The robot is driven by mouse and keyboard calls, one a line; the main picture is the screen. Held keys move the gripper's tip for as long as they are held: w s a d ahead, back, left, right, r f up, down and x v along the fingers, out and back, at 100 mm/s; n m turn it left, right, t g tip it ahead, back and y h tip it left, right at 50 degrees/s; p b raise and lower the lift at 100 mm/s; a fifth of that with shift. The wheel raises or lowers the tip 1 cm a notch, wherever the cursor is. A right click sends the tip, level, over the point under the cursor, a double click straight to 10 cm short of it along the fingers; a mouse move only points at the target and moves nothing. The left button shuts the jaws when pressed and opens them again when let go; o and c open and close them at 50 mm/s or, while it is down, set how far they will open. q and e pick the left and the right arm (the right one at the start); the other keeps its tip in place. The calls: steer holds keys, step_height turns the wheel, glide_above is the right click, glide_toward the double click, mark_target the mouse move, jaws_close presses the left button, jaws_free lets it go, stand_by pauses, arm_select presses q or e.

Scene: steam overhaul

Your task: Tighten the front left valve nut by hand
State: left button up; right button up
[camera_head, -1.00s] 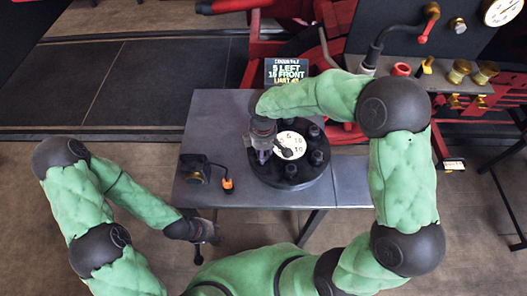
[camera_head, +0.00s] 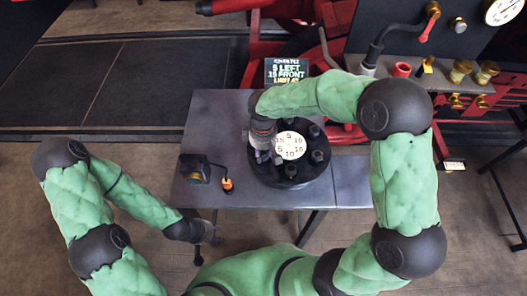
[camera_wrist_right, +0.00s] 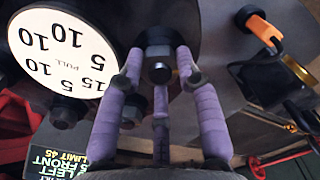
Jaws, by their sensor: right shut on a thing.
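A round black plate (camera_head: 305,181) on the grey table carries a ring of dark hex nuts around a white dial (camera_head: 290,145) with numbers. My right gripper (camera_head: 264,155) reaches down at the plate's left side. In the right wrist view, its purple fingers (camera_wrist_right: 159,68) are shut around one dark hex nut (camera_wrist_right: 158,49), with fingertips on both sides of it. The white dial (camera_wrist_right: 62,45) is left of that nut there. My left gripper (camera_head: 212,232) hangs by the table's front left edge, away from the plate; its fingers are too small to read.
A sign (camera_head: 286,72) behind the plate reads 5 left, 15 front. A dark box (camera_head: 195,168) and an orange-tipped tool (camera_head: 227,184) lie on the table's left part. The table's right part (camera_head: 350,180) is clear. A bench with gauges and brass fittings (camera_head: 459,70) stands at back right.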

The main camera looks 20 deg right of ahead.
mark_target(262, 153)
steer(key=shift+w+a, duration=0.1)
steer(key=o, duration=1.2)
steer(key=shift+a, duration=0.1)
steer(key=shift+c, duration=0.2)
steer(key=shift+r, duration=0.15)
step_height(262, 153, up, 12)
steer(key=shift+f, duration=0.2)
